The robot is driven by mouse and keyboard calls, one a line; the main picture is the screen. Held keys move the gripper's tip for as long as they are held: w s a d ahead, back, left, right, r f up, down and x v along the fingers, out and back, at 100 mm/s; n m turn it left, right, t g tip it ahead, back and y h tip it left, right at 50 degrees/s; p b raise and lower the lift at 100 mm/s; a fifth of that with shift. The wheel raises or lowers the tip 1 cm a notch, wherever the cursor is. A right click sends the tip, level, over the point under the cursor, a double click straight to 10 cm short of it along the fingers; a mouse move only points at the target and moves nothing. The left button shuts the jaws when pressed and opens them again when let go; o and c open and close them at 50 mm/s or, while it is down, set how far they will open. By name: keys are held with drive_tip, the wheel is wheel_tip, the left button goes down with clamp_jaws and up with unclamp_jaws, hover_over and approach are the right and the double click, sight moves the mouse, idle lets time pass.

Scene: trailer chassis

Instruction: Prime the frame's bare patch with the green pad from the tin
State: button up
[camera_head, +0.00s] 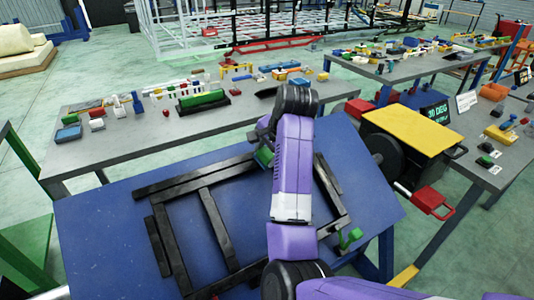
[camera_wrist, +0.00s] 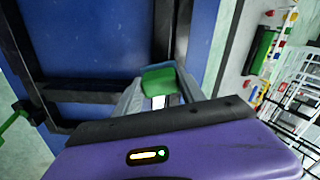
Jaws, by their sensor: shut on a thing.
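My gripper (camera_wrist: 157,100) is shut on the green pad (camera_wrist: 158,80), which shows between the fingers in the wrist view. In the head view the green pad (camera_head: 263,157) is partly hidden by my purple arm, over the far side of the black frame. The black frame (camera_head: 215,228) lies on the tilted blue table (camera_head: 100,245); its dark bars also show in the wrist view (camera_wrist: 85,92). My arm covers part of the frame. I cannot make out the bare patch or tell which item is the tin. Whether the pad touches the frame is unclear.
A green clamp (camera_head: 350,238) sits at the frame's right edge. A grey bench (camera_head: 240,113) with many small items and a green block (camera_head: 202,98) stands behind. A yellow-topped box (camera_head: 408,129) and a red-handled tool (camera_head: 428,198) are at the right.

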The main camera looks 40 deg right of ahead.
drive_tip(key=shift+w+f, duration=0.2)
drive_tip(key=shift+f, duration=0.1)
drive_tip(key=shift+s+d+r+p, duration=0.1)
drive_tip(key=shift+s+d+p, duration=0.15)
drive_tip(key=shift+d, duration=0.3)
drive_tip(key=shift+s+d+r+p, duration=0.1)
drive_tip(key=shift+d+p, duration=0.2)
drive_tip(key=shift+d, duration=0.2)
drive_tip(key=shift+s+d+p, duration=0.2)
drive_tip(key=shift+d+p, duration=0.1)
drive_tip(key=shift+d, duration=0.25)
drive_tip(key=shift+s+d+f+p, duration=0.1)
drive_tip(key=shift+s+d+p, duration=0.2)
drive_tip(key=shift+d, duration=0.9)
drive_tip(key=shift+s+d+f+p, duration=0.1)
drive_tip(key=shift+s+d+p, duration=0.25)
drive_tip(key=shift+d, duration=0.8)
drive_tip(key=shift+s+d+p, duration=0.25)
drive_tip(key=shift+s+d, duration=0.05)
drive_tip(key=shift+d, duration=0.9)
drive_tip(key=shift+w+a, duration=0.5)
drive_tip(key=shift+a, duration=1.2)
drive_tip(key=shift+w+a, duration=0.45)
drive_tip(key=shift+a, duration=1.3)
drive_tip(key=shift+w+a, duration=0.5)
drive_tip(key=shift+a, duration=1.2)
drive_tip(key=shift+r, duration=0.1)
